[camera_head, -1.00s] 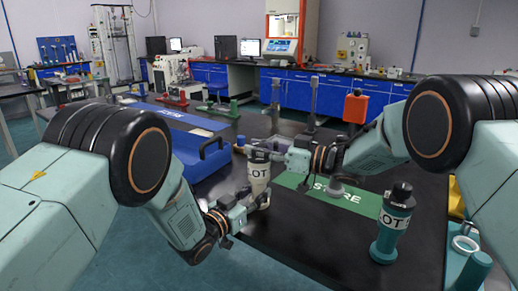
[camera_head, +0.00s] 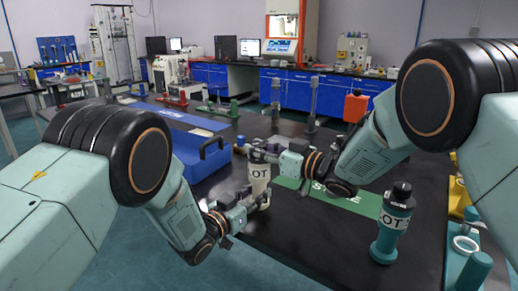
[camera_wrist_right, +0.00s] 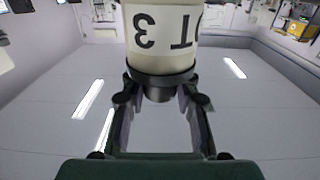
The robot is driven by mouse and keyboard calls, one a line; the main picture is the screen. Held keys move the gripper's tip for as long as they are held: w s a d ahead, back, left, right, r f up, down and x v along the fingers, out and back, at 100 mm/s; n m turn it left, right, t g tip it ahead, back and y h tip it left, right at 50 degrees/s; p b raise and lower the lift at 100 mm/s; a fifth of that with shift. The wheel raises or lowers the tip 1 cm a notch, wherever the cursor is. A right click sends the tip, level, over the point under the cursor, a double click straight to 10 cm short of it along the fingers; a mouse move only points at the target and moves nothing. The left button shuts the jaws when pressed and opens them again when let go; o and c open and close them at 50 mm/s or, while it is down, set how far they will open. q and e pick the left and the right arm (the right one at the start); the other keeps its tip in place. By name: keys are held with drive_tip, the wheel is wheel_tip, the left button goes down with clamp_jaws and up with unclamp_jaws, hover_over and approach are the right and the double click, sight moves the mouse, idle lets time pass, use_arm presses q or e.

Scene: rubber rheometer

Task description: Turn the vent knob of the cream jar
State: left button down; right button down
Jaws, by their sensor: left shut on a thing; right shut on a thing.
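The cream jar (camera_head: 260,173) stands upright on the black table, with a dark-lettered white label. My left gripper (camera_head: 242,209) is shut on its lower body. My right gripper (camera_head: 264,152) is at the jar's top, shut on the dark vent knob. In the right wrist view, the cream jar (camera_wrist_right: 162,52) appears upside down, and the dark vent knob (camera_wrist_right: 160,92) sits between the fingers of my right gripper (camera_wrist_right: 161,101). In the head view the knob is mostly hidden by the right fingers.
A teal jar (camera_head: 392,225) stands at the right of the table. A green mat (camera_head: 350,203) lies behind and right of the cream jar, partly hidden by my right arm. Bare black table lies between the jars.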

sight(259, 144)
drive_tip(key=c, duration=1)
unclamp_jaws()
wheel_tip(259, 144, up, 10)
